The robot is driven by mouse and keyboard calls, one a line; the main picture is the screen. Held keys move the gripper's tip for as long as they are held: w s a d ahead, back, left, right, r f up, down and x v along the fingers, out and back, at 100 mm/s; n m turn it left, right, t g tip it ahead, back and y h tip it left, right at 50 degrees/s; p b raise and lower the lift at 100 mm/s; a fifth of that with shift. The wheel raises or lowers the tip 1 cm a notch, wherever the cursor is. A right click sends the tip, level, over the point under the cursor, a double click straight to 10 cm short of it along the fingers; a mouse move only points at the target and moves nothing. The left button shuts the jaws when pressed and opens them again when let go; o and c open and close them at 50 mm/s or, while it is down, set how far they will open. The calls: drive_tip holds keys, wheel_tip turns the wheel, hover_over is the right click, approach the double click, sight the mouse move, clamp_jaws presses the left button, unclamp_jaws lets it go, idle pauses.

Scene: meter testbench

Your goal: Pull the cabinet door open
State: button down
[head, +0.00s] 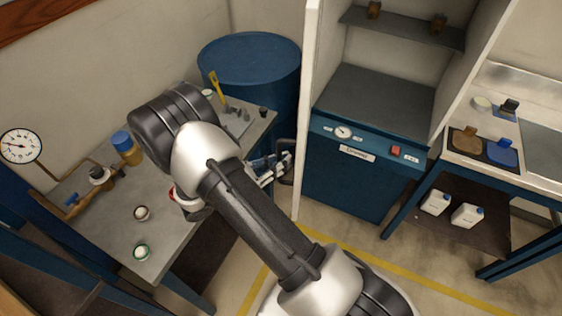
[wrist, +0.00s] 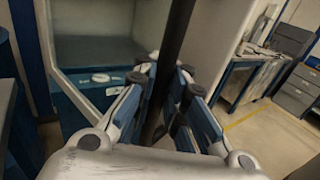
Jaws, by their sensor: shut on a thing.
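The white and blue cabinet (head: 365,160) stands right of centre in the head view, its shelf and grey work surface visible. A tall white panel (head: 306,110), seen nearly edge-on at its left front, looks like the door, standing out from the cabinet. A dark bar handle (head: 291,178) is on the panel's left side. My gripper (head: 279,166) is shut on this handle. In the wrist view, the dark handle (wrist: 176,40) runs upright between the blue fingers of my gripper (wrist: 163,82). How far the door is open is hard to tell.
A grey bench (head: 185,235) with jars and a gauge (head: 20,146) stands left, close to my arm. A blue drum (head: 250,62) is behind it. A side table (head: 460,165) with bottles stands right. Floor with yellow lines (head: 345,250) is clear before the cabinet.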

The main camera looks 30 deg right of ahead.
drive_tip(key=shift+w+a+f, duration=0.15)
drive_tip(key=shift+a, duration=0.25)
drive_tip(key=c, duration=2.1)
unclamp_jaws()
drive_tip(key=shift+c, duration=0.2)
drive_tip(key=o, duration=0.3)
drive_tip(key=shift+a, duration=0.15)
drive_tip(key=shift+o, duration=1.2)
drive_tip(key=shift+r, duration=0.2)
drive_tip(key=a, duration=1.2)
